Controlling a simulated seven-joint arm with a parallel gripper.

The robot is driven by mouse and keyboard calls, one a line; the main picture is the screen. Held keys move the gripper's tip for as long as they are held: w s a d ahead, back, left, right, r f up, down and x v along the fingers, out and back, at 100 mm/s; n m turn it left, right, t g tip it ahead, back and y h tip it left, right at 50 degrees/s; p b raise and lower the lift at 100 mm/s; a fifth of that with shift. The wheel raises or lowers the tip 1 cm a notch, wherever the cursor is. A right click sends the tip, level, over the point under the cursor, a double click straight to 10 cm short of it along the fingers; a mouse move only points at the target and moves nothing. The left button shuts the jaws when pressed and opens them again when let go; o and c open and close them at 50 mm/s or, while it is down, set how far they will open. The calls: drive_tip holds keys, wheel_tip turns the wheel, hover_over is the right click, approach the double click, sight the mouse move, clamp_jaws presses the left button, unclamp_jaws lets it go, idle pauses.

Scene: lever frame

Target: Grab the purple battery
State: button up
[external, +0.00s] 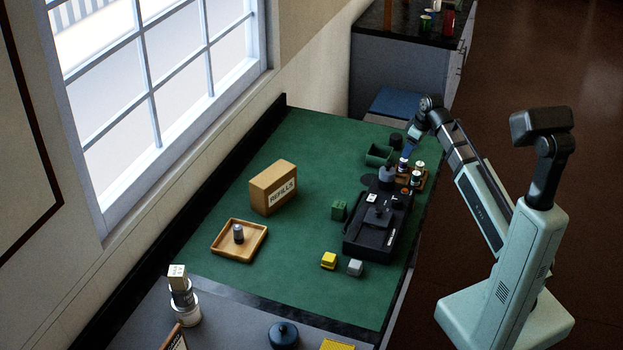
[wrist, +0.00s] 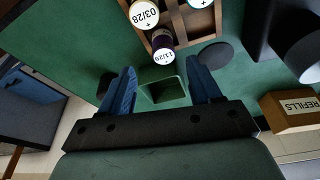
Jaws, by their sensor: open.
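The purple battery (wrist: 160,38) stands upright in a wooden rack (wrist: 183,44), with a white top marked 11/29 in the wrist view. In the external view the purple battery (external: 403,164) is small, at the rack's left side. My gripper (wrist: 161,68) is open and empty, with blue fingers spread to either side. The purple battery lies just beyond the fingertips in the wrist view, between their lines and apart from them. In the external view my gripper (external: 409,149) is above the left end of the rack.
Another battery (wrist: 145,14) marked 03/28 stands right beside the purple one. A green bin (external: 378,155) is left of the rack. A black device (external: 372,238) sits in front. The REFILLS box (external: 273,187) and a wooden tray (external: 262,230) are farther left.

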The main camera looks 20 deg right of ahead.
sight(404, 161)
drive_tip(key=shift+a+x, duration=0.15)
drive_tip(key=shift+x, duration=1.5)
drive_tip(key=shift+a+x, duration=0.15)
drive_tip(key=shift+x, duration=1.5)
drive_tip(key=shift+r, duration=0.1)
clamp_jaws()
